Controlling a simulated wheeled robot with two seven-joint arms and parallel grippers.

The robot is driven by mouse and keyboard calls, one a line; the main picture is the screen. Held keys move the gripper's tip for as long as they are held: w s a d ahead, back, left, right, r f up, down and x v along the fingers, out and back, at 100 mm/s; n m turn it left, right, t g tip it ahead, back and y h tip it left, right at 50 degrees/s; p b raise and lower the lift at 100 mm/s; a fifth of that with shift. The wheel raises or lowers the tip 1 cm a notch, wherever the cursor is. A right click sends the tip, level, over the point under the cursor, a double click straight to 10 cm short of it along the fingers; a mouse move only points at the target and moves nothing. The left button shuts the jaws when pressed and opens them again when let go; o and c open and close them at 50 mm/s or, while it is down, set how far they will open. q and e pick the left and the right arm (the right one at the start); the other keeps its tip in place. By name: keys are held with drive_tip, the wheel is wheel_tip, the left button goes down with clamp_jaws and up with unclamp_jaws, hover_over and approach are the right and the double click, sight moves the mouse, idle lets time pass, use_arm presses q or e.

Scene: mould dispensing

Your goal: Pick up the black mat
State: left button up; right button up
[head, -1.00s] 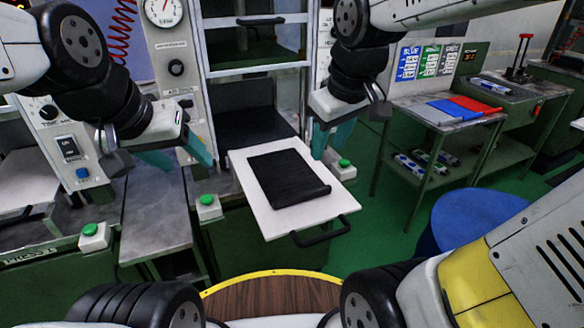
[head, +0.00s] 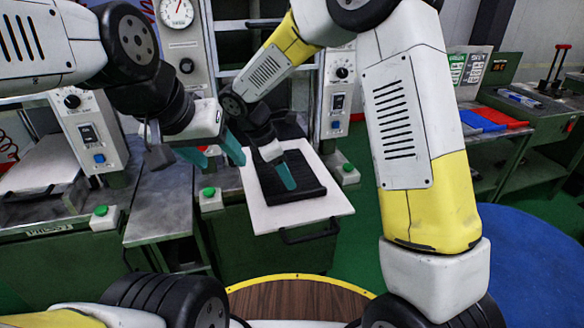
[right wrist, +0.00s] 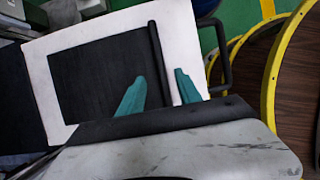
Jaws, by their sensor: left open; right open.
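The black mat (head: 310,188) lies on a white tray (head: 267,216) with a black front handle. One edge of the mat is curled up into a roll, also seen in the right wrist view (right wrist: 160,58). My right gripper (head: 287,180) is open over the mat, covering part of it in the head view. In the right wrist view its teal fingers (right wrist: 159,76) appear on either side of the rolled edge; contact cannot be told. My left gripper (head: 213,153) is open and empty, left of the tray.
Green buttons on white boxes (head: 211,198) flank the tray on both sides. The press frame stands behind it. A round wooden table with a yellow rim (head: 295,298) is in front. A side table at right holds blue and red sheets (head: 497,117).

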sight(297, 192)
drive_tip(key=x, duration=0.6)
drive_tip(key=shift+d+f, duration=0.15)
drive_tip(key=shift+d, duration=0.1)
drive_tip(key=shift+c, duration=0.4)
clamp_jaws()
